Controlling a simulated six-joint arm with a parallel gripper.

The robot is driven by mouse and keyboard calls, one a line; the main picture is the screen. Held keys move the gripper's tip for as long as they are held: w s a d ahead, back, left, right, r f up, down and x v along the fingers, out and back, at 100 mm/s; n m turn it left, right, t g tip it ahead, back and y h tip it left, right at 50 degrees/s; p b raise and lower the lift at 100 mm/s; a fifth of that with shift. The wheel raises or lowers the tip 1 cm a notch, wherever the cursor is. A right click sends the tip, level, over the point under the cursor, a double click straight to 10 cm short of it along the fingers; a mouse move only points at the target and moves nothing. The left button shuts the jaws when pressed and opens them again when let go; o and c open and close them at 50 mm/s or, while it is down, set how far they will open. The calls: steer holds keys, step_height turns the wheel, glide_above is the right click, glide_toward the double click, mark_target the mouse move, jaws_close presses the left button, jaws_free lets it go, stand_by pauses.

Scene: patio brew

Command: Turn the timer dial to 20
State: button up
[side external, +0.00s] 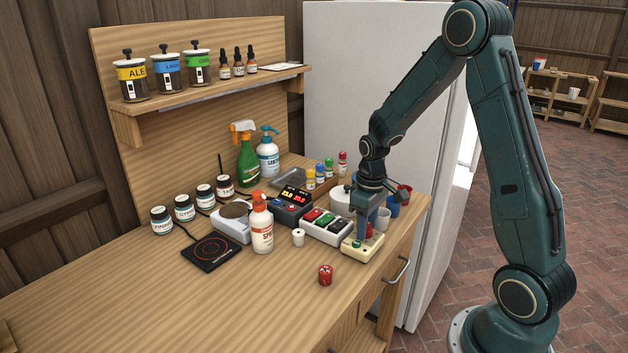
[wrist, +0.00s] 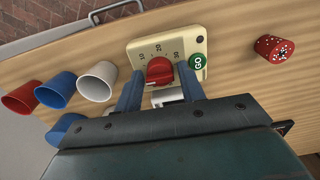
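The timer is a cream box (side external: 358,250) at the front right of the bench, under my gripper (side external: 365,232). In the wrist view the timer (wrist: 194,32) shows a red dial (wrist: 159,71), printed numbers including 10, 20 and 30, and a green GO button (wrist: 196,61). The dial's setting is too small to read. My gripper (wrist: 159,78) is open, with one blue-grey finger on each side of the dial. I cannot tell whether either finger touches it. In the side view my gripper hides most of the dial.
A red speckled can (side external: 325,275), also in the wrist view (wrist: 273,48), stands apart from the timer. Cups, including a white one (wrist: 97,82), stand close on the other side. A switch box (side external: 326,226) is beside the timer.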

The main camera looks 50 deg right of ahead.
steer(key=c, duration=0.7)
steer(key=shift+m, duration=0.4)
steer(key=m, duration=0.7)
steer(key=shift+m, duration=0.4)
steer(key=m, duration=1.1)
